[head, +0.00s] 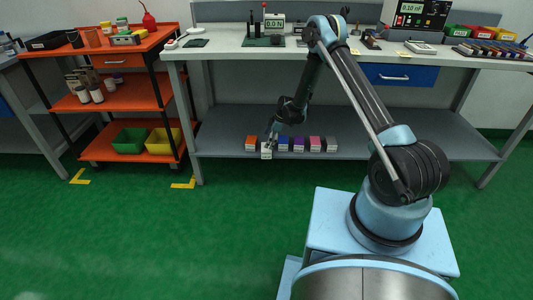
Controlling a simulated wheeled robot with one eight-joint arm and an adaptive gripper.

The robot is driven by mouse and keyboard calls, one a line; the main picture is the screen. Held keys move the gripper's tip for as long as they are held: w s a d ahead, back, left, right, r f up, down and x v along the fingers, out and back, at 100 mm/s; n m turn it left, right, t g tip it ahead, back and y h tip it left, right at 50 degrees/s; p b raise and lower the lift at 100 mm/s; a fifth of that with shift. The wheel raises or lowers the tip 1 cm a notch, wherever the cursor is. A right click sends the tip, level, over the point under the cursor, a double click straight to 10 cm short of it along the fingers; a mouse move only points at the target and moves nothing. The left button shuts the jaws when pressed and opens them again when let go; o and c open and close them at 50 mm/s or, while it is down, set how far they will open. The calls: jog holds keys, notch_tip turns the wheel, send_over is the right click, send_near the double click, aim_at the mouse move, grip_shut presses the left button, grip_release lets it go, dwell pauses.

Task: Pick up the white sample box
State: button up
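The white sample box (266,154) is at the lower shelf of the workbench. It shows a little nearer to me than the row of coloured boxes there. My gripper (270,142) reaches down to it from above, with its fingertips at or just over the top of the box. The fingers are small and dark in this view. I cannot tell whether they are closed on the box or only around it, or whether the box touches the shelf.
An orange box (250,142) stands left of the white box; blue (284,144), purple (298,144), pink (314,143) and brown (331,144) boxes stand to its right. The lower shelf (420,141) is bare further right. The benchtop (225,48) is overhead. An orange cart (118,96) stands left.

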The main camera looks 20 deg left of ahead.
aim_at(266, 150)
jog(key=shift+d+x, duration=0.2)
jog(key=shift+x, duration=1.05)
jog(key=shift+d+x, duration=0.2)
jog(key=shift+x, duration=1.05)
jog(key=shift+s+f, duration=0.1)
jog(key=c, duration=1.2)
